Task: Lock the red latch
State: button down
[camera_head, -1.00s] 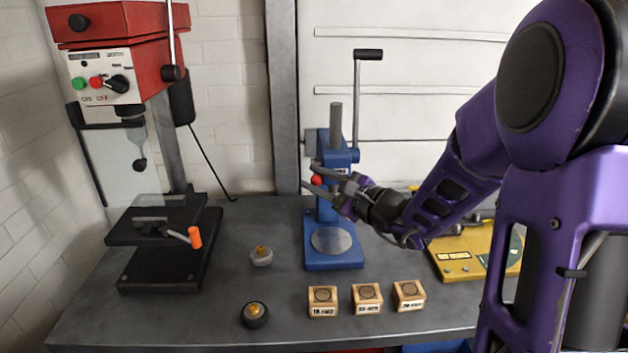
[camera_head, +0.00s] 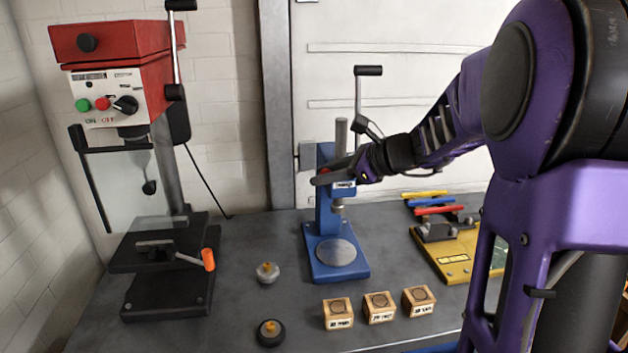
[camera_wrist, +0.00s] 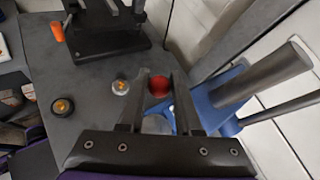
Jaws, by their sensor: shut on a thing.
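The red latch is a small round red knob on the side of the blue press (camera_head: 333,262). In the wrist view the red latch (camera_wrist: 158,86) sits between the two fingertips of my gripper (camera_wrist: 159,76). In the head view my gripper (camera_head: 321,177) is at the press column, reaching in from the right, with its fingers around the red latch (camera_head: 325,170). The fingers hide most of the knob there. My gripper is shut on the red latch.
A red drill press (camera_head: 118,60) with a black base stands at the left. Two small knobbed pieces (camera_head: 267,272) (camera_head: 271,333) and three wooden blocks (camera_head: 380,307) lie in front of the press. A yellow fixture (camera_head: 452,258) is at the right. Bare bench lies between.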

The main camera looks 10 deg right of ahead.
jog(key=w+m+g, duration=0.1)
jog(key=w+r+g, duration=0.1)
jog(key=g, duration=0.1)
jog(key=shift+d+r+m+h, duration=0.1)
jog(key=shift+m+h, duration=0.2)
jog(key=shift+m, duration=0.1)
jog(key=shift+w+r+m+g, duration=0.25)
jog(key=shift+w+m+g, duration=0.25)
jog(key=shift+g, duration=0.6)
jog(key=c, duration=0.8)
grip_release()
jog(key=shift+o, duration=0.9)
jog(key=shift+w, duration=0.1)
jog(key=shift+r, duration=0.15)
jog(key=v, duration=1.7)
jog(key=shift+r, duration=0.25)
